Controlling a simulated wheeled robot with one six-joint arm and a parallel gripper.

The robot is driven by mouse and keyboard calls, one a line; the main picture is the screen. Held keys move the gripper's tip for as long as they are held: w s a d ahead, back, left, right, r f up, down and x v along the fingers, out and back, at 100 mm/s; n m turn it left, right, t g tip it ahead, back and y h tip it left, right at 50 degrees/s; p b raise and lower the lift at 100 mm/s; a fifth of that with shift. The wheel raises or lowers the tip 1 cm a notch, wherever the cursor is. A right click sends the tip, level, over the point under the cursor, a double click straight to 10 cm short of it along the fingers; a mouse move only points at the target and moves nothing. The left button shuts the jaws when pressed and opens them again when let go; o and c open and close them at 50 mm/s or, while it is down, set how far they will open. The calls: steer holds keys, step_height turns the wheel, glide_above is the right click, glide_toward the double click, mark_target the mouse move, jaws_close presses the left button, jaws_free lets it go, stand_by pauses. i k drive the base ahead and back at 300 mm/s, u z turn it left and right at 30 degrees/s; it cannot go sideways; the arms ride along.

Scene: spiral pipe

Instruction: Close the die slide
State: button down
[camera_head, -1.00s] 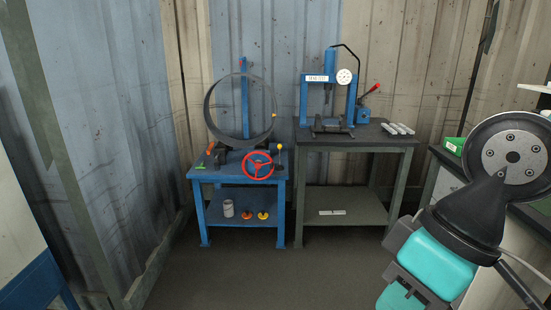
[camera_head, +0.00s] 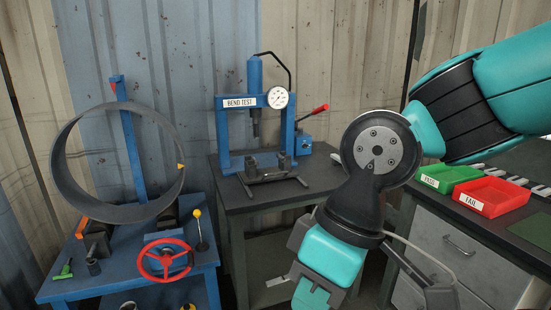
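The blue bend test press (camera_head: 288,128) stands on a dark table in the head view, with a dial gauge (camera_head: 277,97) and a red-tipped lever. A dark die base (camera_head: 272,175) with upright blocks and a gap between them sits under the press ram (camera_head: 256,125). I cannot tell which part of it is the die slide or its exact position. My gripper (camera_head: 345,290) hangs at the bottom right of the press, apart from it. Its fingertips are cut off by the frame's lower edge, so its opening does not show.
At left, a blue table holds a large grey ring (camera_head: 118,218), a red handwheel (camera_head: 164,260) and a yellow-knobbed lever (camera_head: 199,230). At right, a green tray (camera_head: 446,178) and a red FAIL tray (camera_head: 491,196) lie on a drawer cabinet (camera_head: 460,245).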

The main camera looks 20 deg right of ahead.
mark_target(251, 174)
steer(key=z, duration=0.1)
steer(key=i, duration=1.6)
steer(key=z, duration=0.05)
